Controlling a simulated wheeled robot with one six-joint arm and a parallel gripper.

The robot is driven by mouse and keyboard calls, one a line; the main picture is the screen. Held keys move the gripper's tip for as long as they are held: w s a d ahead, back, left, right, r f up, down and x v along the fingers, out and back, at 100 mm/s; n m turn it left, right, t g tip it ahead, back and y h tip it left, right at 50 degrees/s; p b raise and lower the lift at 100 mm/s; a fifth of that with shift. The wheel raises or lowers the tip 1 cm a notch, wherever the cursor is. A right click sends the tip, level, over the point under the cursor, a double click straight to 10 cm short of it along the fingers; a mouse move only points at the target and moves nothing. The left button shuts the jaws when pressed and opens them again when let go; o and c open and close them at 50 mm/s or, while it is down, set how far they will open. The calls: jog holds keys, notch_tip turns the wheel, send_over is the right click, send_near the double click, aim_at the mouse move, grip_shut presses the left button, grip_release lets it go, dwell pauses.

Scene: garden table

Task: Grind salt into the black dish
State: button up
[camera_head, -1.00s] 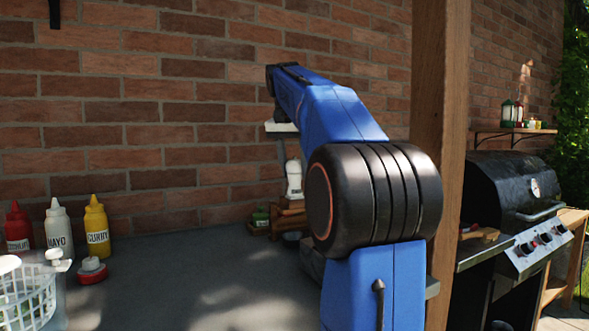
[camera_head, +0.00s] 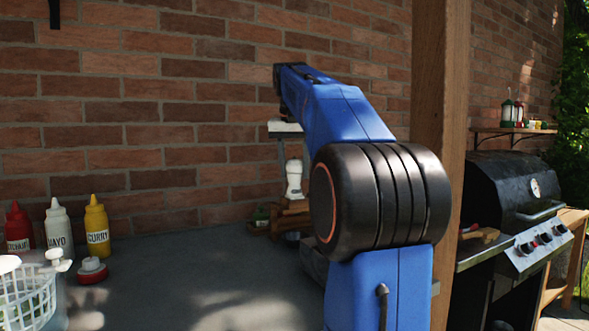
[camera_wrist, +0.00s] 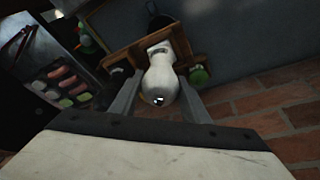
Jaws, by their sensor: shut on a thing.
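A white salt grinder (camera_wrist: 161,80) stands out between the two grey fingers of my gripper (camera_wrist: 158,101) in the wrist view. The fingers are shut on it. In the head view the white grinder (camera_head: 293,178) shows just below my gripper, in front of the brick wall and above a brown wooden holder (camera_head: 292,214). I cannot tell whether it is clear of the holder. The black dish is not clearly made out; a dark rounded shape (camera_wrist: 157,22) lies beyond the holder in the wrist view, too dim to name.
Ketchup (camera_head: 18,230), mayo (camera_head: 58,228) and curry (camera_head: 97,228) bottles stand at the left by a white basket (camera_head: 28,292). A green-topped jar (camera_wrist: 198,75) sits beside the wooden holder. A post (camera_head: 440,130) and grill (camera_head: 505,195) are at right. The middle counter is free.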

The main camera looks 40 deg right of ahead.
jog(key=m+g, duration=0.1)
jog(key=m, duration=0.4)
jog(key=shift+m+h, duration=0.4)
jog(key=shift+n, duration=1.2)
jog(key=n+t+y, duration=0.1)
jog(key=n, duration=0.4)
jog(key=m, duration=0.4)
jog(key=shift+g+h, duration=0.3)
jog(key=shift+m+g, duration=0.4)
jog(key=shift+m, duration=1.3)
